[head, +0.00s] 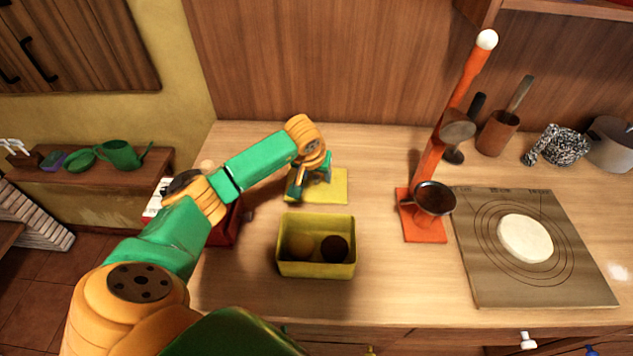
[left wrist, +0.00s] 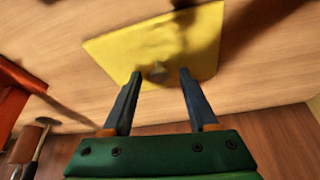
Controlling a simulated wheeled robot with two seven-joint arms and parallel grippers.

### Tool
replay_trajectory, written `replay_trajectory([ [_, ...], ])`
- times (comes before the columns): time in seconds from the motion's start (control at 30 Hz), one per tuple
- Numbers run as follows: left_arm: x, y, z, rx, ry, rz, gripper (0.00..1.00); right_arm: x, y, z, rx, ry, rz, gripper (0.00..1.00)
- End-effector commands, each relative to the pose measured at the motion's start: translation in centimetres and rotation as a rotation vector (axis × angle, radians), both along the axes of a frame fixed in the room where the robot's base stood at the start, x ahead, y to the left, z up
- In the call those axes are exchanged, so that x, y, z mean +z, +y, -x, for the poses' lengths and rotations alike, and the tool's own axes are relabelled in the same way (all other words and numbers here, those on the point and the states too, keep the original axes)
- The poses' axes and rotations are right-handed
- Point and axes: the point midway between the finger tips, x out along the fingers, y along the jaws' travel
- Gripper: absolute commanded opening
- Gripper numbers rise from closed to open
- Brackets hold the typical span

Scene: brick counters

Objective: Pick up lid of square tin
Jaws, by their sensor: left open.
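The yellow square lid (head: 335,186) lies flat on the wooden counter behind the open tin. In the left wrist view the lid (left wrist: 120,48) shows a small round knob (left wrist: 157,74) near its middle. The yellow square tin (head: 316,268) stands open in front of the lid, with one brownish-yellow and one dark round thing inside. My left gripper (head: 309,190) is over the lid. In the left wrist view its two fingers (left wrist: 160,76) are apart, one on each side of the knob, holding nothing. Whether the fingertips touch the lid is unclear. My right gripper is not in view.
A red thing (head: 229,226) stands left of the tin, partly behind my arm. An orange stand (head: 423,228) with a dark pan is on the right, beside a board (head: 485,275) with pale dough. The counter between the tin and stand is clear.

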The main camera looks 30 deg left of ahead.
Motion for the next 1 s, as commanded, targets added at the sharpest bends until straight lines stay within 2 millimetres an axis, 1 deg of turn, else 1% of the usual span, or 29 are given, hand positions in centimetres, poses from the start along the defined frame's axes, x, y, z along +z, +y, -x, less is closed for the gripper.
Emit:
replay_trajectory([
  [0.03,0.0,0.0,0.0,0.000,0.000,0.000,0.59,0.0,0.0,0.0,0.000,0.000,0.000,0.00],
  [0.07,0.0,0.0,0.0,0.000,0.000,0.000,0.54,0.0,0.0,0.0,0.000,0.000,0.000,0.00],
  [0.1,0.0,0.0,0.0,0.000,0.000,0.000,0.43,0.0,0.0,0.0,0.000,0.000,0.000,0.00],
  [0.17,0.0,0.0,0.0,0.000,0.000,0.000,0.27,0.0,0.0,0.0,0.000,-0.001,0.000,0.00],
  [0.2,0.0,0.0,0.0,0.000,0.000,0.000,0.16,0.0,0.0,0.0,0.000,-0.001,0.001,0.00],
  [0.27,0.0,0.0,0.0,0.001,0.000,0.000,0.00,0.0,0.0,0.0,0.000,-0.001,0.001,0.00],
  [0.6,0.1,0.0,0.0,0.001,-0.001,0.000,0.00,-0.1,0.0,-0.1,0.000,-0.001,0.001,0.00],
  [0.73,0.9,0.1,-0.1,0.001,-0.005,0.000,0.00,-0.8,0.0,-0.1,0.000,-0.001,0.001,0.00],
  [0.77,1.2,0.1,-0.1,0.001,-0.006,-0.002,0.00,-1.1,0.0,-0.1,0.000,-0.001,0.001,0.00],
  [0.87,3.2,-0.1,0.0,-0.001,-0.010,-0.002,0.00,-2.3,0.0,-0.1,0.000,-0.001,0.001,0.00],
  [1.0,7.0,-2.2,2.5,-0.004,-0.009,-0.003,0.00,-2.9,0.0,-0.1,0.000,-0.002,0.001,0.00],
])
